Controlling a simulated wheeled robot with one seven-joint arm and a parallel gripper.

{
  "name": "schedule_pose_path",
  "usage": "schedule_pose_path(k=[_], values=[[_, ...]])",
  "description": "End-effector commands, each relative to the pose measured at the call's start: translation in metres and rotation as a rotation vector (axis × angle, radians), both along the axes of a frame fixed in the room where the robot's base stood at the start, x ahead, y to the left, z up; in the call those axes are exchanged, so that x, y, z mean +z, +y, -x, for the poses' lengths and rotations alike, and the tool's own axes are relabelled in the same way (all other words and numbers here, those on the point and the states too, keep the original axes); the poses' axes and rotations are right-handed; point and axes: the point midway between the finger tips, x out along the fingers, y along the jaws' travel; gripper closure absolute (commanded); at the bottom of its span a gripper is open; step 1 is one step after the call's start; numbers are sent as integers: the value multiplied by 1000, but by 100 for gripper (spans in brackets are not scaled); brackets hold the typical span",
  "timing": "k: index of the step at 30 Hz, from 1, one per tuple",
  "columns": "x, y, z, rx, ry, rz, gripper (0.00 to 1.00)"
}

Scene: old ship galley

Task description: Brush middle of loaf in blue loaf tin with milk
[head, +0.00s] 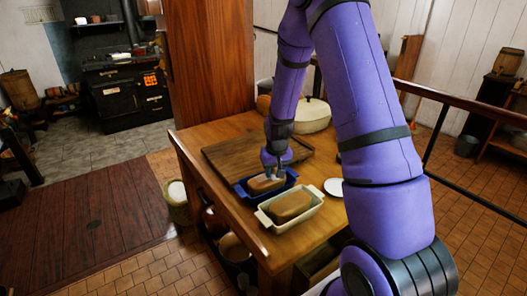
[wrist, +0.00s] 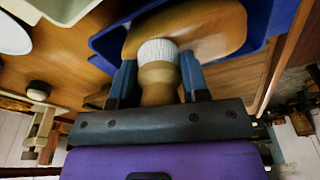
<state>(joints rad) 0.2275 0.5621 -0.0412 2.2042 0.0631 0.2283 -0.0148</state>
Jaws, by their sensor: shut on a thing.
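The blue loaf tin (head: 243,193) stands on the wooden table, with a brown loaf (head: 262,186) in it. In the wrist view the tin (wrist: 262,22) and loaf (wrist: 212,28) fill the top. My gripper (wrist: 158,78) is shut on a brush with a wooden handle (wrist: 158,88) and white bristles (wrist: 157,50). The bristles overlap the loaf's lower edge in the wrist view and appear to be at the loaf's top. In the head view my gripper (head: 273,168) is right over the blue tin. I cannot see any milk on the loaf.
A cream loaf tin (head: 264,218) with another loaf (head: 291,206) stands close in front of the blue tin. A small white dish (head: 333,187) lies to the right. A wooden board (head: 225,151) and a large cream pot (head: 312,117) are behind.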

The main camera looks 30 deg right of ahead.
Motion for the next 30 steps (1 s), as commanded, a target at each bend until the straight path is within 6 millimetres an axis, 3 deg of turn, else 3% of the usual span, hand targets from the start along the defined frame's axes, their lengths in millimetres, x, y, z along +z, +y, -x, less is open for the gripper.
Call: schedule_pose_path(k=[2,18,30], values=[[21,0,-3,1,-8,2,80],[67,-3,-9,2,-4,1,80],[78,-3,-10,2,-2,0,80]])
